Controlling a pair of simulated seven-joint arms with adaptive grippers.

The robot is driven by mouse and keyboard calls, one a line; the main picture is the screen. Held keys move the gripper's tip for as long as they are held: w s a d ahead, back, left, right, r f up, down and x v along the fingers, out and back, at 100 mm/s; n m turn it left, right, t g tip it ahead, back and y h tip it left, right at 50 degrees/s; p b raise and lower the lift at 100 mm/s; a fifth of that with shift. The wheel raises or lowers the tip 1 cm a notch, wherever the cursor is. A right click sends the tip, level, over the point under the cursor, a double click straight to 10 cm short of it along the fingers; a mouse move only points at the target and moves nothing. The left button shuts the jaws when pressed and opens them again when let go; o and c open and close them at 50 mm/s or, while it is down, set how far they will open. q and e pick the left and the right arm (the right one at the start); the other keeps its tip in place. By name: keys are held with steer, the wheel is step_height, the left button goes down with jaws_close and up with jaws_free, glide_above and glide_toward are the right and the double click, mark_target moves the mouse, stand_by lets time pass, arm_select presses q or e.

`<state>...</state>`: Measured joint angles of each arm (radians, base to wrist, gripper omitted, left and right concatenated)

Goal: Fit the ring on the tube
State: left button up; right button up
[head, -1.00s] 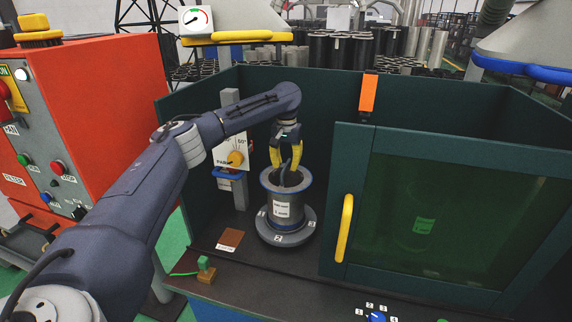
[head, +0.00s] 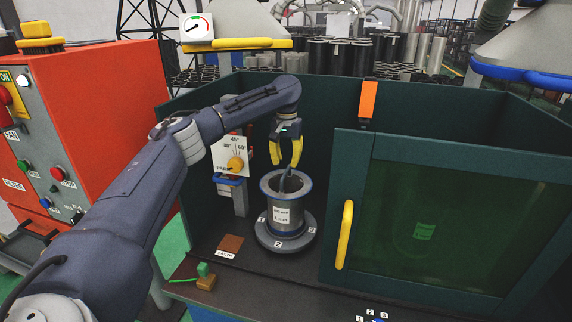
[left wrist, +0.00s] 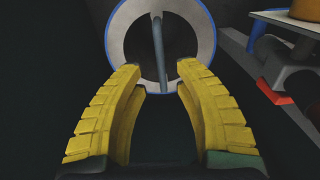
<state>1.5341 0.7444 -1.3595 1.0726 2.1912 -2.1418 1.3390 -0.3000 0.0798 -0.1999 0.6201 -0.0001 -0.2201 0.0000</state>
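The tube (head: 283,214) is a grey metal flanged cylinder with a white label, upright on a round numbered base (head: 262,235). A pale grey ring-shaped face with a blue rim (head: 267,193) is at its top. I cannot tell whether this is a separate ring or the tube's own flange. It also shows in the left wrist view (left wrist: 199,42), with a thin grey bar (left wrist: 159,50) across its dark opening. My left gripper (head: 286,165) is open and empty, just above the tube top, with its yellow fingers pointing down. My right gripper is out of view.
A dark green booth surrounds the tube, with a glazed door (head: 430,225) and yellow handle (head: 345,235) on the right. A dial panel (head: 233,158) stands behind left. A brown patch (head: 230,244) and a green-topped block (head: 205,275) lie in front. An orange-red cabinet (head: 100,110) is at left.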

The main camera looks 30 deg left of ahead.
mark_target(286, 171)
arm_select(q)
steer(key=shift+r, duration=1.5)
steer(key=shift+w, duration=0.1)
